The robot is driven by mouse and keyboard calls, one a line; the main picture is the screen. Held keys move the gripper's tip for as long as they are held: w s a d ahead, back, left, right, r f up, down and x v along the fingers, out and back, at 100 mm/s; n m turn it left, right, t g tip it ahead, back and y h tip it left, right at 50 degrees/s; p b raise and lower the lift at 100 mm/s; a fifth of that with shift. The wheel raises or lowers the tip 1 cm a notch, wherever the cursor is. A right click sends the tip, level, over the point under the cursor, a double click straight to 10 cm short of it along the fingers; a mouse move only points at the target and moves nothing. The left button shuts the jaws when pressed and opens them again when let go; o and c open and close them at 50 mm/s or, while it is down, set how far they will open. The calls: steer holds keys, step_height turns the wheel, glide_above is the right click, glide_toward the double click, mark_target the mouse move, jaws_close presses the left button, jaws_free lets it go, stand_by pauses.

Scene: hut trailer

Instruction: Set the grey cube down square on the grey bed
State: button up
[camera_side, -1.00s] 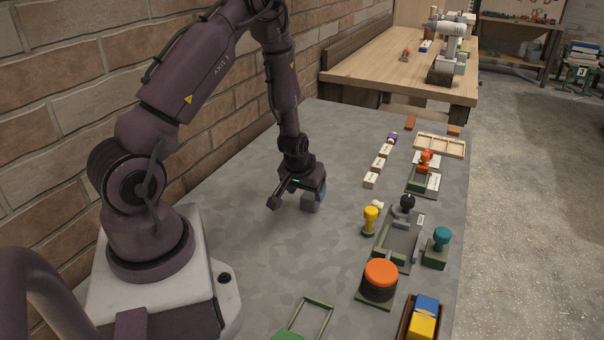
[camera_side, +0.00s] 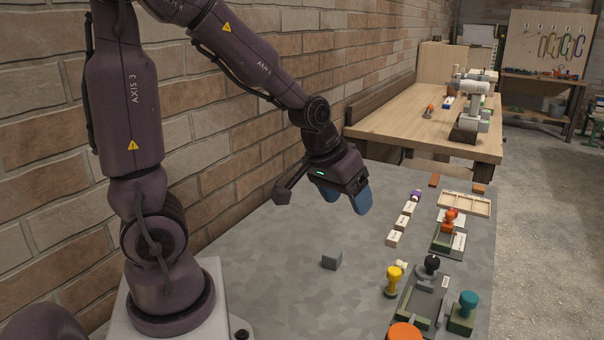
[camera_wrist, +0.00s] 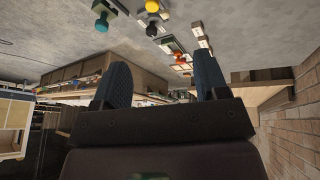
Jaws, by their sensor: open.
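The grey cube (camera_side: 331,260) rests on the bare grey tabletop in the side view, clear of other objects. My gripper (camera_side: 346,200) is raised well above and slightly right of it. Its blue fingers are apart with nothing between them. The fingers also show in the wrist view (camera_wrist: 163,76), spread and empty; I do not make out the cube there. A grey flat base (camera_side: 431,300) with a black-knobbed part stands to the right of the cube; I cannot tell if it is the grey bed.
A yellow knobbed stamp (camera_side: 393,280), a teal one (camera_side: 466,311) and an orange round button (camera_side: 404,331) stand at the right. White blocks (camera_side: 397,231) and a wooden tray (camera_side: 464,203) lie farther back. A brick wall runs along the left. The tabletop around the cube is clear.

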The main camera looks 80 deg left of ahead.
steer(key=s+d+r+m, duration=0.2)
steer(key=s+d+r, duration=0.2)
steer(key=d+r, duration=0.1)
steer(key=shift+r+m+h, duration=0.3)
steer(key=shift+r, duration=0.35)
steer(key=shift+o, duration=0.5)
steer(key=s+d+r+m, duration=0.2)
steer(key=s+d+r, duration=0.1)
steer(key=s, duration=0.3)
steer(key=shift+s+r+t, duration=0.3)
steer(key=shift+s+r, duration=0.05)
steer(key=shift+r, duration=0.05)
